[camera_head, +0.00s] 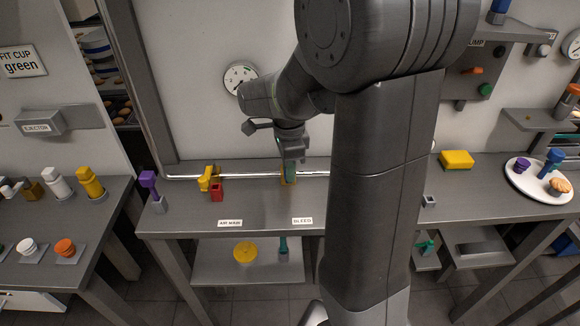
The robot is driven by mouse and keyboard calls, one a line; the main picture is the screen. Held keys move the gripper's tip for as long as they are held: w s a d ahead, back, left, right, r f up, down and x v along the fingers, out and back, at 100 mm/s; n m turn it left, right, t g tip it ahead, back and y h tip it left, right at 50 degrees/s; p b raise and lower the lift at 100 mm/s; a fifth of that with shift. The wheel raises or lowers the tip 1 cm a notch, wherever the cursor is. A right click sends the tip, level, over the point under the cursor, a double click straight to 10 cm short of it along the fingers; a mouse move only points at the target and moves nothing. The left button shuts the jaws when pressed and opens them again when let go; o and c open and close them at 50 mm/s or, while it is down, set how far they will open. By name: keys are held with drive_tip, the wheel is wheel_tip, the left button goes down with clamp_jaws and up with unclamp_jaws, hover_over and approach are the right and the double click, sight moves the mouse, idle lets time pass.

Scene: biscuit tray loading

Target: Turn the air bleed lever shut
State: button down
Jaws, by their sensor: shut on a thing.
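My gripper (290,158) points down from above and is shut on the top of this lever. The jaws hide the lever's upper end, and its exact angle is hard to tell.
A yellow valve handle (208,178) and a red block (217,192) stand left of the lever, behind the label "AIR MAIN" (230,223). A purple-topped piece (149,181) is further left. A gauge (240,77) hangs above. My arm hides the bench's right middle.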

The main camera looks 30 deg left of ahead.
drive_tip(key=c, duration=1.2)
unclamp_jaws()
wheel_tip(320, 180, up, 14)
drive_tip(key=shift+b, duration=0.4)
drive_tip(key=shift+f, duration=0.2)
wheel_tip(320, 180, down, 14)
drive_tip(key=shift+r+p, duration=0.15)
drive_tip(key=shift+p, duration=0.25)
